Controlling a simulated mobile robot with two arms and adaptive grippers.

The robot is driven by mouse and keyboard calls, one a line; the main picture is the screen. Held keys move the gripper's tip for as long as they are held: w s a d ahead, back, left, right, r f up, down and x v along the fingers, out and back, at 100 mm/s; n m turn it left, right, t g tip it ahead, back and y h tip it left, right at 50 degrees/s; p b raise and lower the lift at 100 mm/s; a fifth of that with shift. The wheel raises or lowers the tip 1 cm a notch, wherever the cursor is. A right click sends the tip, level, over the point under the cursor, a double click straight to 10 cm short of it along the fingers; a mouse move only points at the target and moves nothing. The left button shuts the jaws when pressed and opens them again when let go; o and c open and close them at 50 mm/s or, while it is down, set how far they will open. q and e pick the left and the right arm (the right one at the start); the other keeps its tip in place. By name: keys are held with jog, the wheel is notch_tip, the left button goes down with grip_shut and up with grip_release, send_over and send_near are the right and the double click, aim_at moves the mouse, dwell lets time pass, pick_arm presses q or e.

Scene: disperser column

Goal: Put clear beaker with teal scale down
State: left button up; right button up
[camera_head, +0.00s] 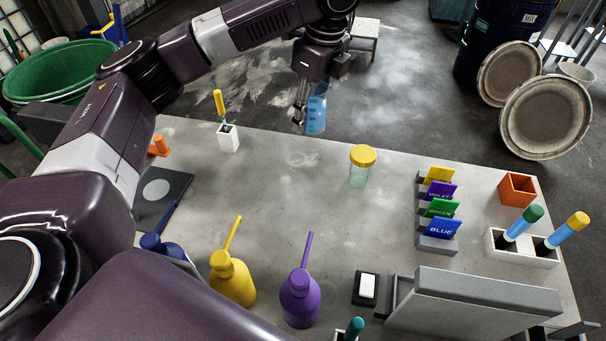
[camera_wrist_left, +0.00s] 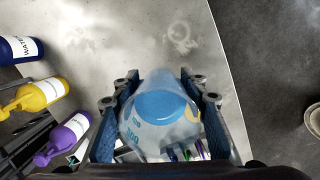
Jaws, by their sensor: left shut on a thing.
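The clear beaker with teal scale (camera_head: 316,114) is at the far edge of the grey table, with blue liquid showing in it. It also shows in the left wrist view (camera_wrist_left: 158,115), between the two finger pads. My left gripper (camera_head: 303,103) is shut on the beaker; the wrist view shows its fingers (camera_wrist_left: 160,118) on both sides. I cannot tell from the head view how high the beaker is above the table or floor. My right gripper is not in view.
A yellow-lidded jar (camera_head: 360,166) stands mid-table. A white holder with a yellow-handled tool (camera_head: 228,138) is at the far left. Colored card stands (camera_head: 437,215) and an orange box (camera_head: 516,190) are right. Yellow (camera_head: 232,280) and purple (camera_head: 300,298) bottles stand in front. The far middle tabletop is clear.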

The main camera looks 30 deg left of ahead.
pick_arm(q)
jog(key=p, duration=0.2)
send_over(306, 182)
jog(key=f, duration=1.4)
jog(key=shift+d+f, duration=0.25)
jog(key=shift+f, duration=0.1)
notch_tip(306, 182, down, 5)
jog(key=shift+f+p, duration=0.1)
jog(key=shift+p, duration=0.2)
jog(key=o, duration=1.2)
